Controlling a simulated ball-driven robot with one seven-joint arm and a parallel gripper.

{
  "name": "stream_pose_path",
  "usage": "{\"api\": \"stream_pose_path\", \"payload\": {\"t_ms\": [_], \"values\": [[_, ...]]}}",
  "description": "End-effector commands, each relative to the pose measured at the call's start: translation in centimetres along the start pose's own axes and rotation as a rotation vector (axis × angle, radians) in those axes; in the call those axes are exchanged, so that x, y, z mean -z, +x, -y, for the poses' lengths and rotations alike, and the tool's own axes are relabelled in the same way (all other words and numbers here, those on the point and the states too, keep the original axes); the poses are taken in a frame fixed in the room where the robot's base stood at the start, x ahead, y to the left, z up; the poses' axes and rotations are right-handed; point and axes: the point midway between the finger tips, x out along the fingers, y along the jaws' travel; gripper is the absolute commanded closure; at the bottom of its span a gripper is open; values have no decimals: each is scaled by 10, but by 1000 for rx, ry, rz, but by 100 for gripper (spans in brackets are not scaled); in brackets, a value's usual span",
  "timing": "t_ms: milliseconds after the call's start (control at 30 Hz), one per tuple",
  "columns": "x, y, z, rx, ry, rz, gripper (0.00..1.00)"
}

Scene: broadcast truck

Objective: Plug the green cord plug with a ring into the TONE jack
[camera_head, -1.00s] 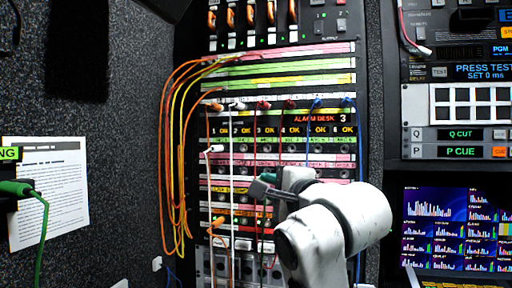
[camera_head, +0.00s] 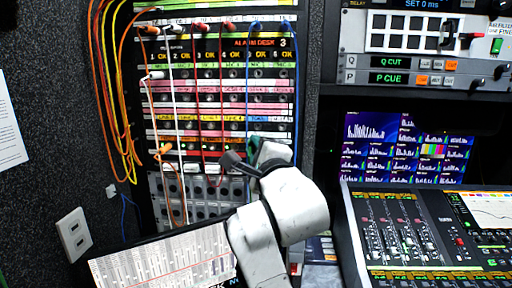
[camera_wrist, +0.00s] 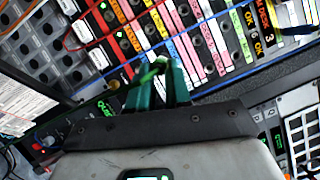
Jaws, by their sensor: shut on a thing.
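My gripper (camera_wrist: 158,88) has teal fingers, shut on a small bright green plug (camera_wrist: 151,73) in the wrist view. Its tip points toward the patch panel; I cannot tell whether it touches. A ring on it is too small to make out. In the head view my gripper (camera_head: 242,160) is in front of the lower part of the patch panel (camera_head: 215,98), and the held plug is not distinct there. The panel has rows of dark jacks between coloured label strips. I cannot read which jack is TONE.
Orange and yellow cords (camera_head: 110,110) hang at the panel's left, and white, red and blue cords cross its front. A printed sheet (camera_head: 165,262) is below the panel. A mixing console (camera_head: 420,230) and a monitor (camera_head: 405,145) stand at the right.

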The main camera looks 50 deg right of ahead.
Motion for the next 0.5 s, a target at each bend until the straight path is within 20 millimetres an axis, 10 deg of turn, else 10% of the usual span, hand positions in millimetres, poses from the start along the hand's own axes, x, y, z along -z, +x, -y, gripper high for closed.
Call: {"api": "stream_pose_path", "payload": {"t_ms": [500], "values": [[13, 33, 0, 1, -2, 0, 100]]}}
